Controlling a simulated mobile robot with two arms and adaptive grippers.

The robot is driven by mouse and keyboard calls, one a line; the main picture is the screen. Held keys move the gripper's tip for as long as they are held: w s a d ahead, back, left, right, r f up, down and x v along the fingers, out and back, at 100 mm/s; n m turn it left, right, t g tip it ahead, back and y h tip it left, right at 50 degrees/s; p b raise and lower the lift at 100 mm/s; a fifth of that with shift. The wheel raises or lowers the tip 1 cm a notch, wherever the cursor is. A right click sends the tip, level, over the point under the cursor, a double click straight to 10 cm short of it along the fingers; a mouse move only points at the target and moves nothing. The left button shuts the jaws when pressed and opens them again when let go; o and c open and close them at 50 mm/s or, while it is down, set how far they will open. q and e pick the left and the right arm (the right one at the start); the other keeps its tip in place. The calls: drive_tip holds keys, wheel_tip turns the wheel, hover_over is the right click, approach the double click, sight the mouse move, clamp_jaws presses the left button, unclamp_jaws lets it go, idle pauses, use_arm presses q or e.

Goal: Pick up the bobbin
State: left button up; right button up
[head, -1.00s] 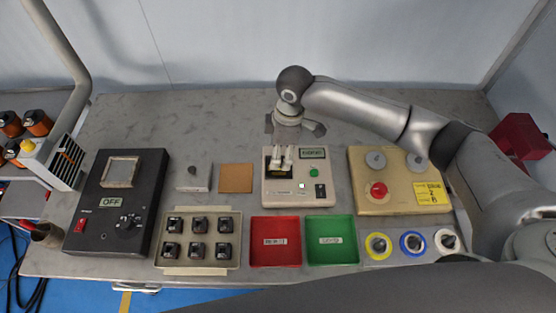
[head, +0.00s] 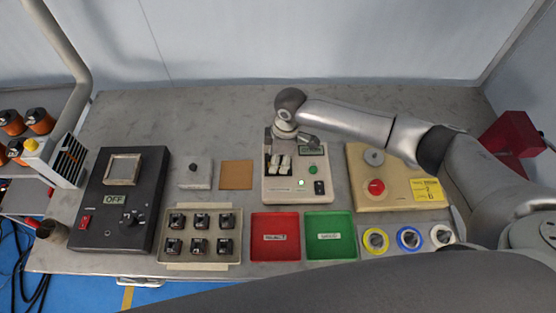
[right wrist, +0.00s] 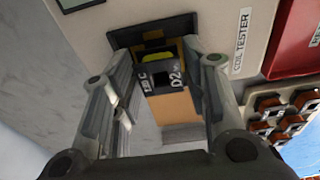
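The bobbin (right wrist: 161,78), a dark block with white lettering "D2" and a yellow part behind, shows in the right wrist view at the black nest (right wrist: 123,37) of the coil tester (right wrist: 222,25). My right gripper (right wrist: 160,82) has its two fingers on either side of it, apart, with narrow gaps that are hard to judge. In the head view the right gripper (head: 278,164) points down over the left part of the cream coil tester (head: 296,192) and mostly hides the bobbin there. My left gripper is not in view.
A tray (head: 201,234) of several bobbins, a red tray (head: 274,254) and a green tray (head: 330,252) lie in front. A tan pad (head: 236,174) and grey block (head: 195,174) are left; a beige box with a red button (head: 377,187) is right. The table behind is clear.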

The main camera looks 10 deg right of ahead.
drive_tip(key=c, duration=0.6)
drive_tip(key=shift+o, duration=0.2)
drive_tip(key=shift+r, duration=0.2)
drive_tip(key=shift+w+r, duration=0.1)
drive_tip(key=shift+r, duration=0.5)
drive_tip(key=s+a+r+b, duration=0.4)
drive_tip(key=s+a+r, duration=0.3)
drive_tip(key=s+r, duration=0.4)
drive_tip(key=shift+s+a+r, duration=0.25)
drive_tip(key=shift+s+a, duration=0.15)
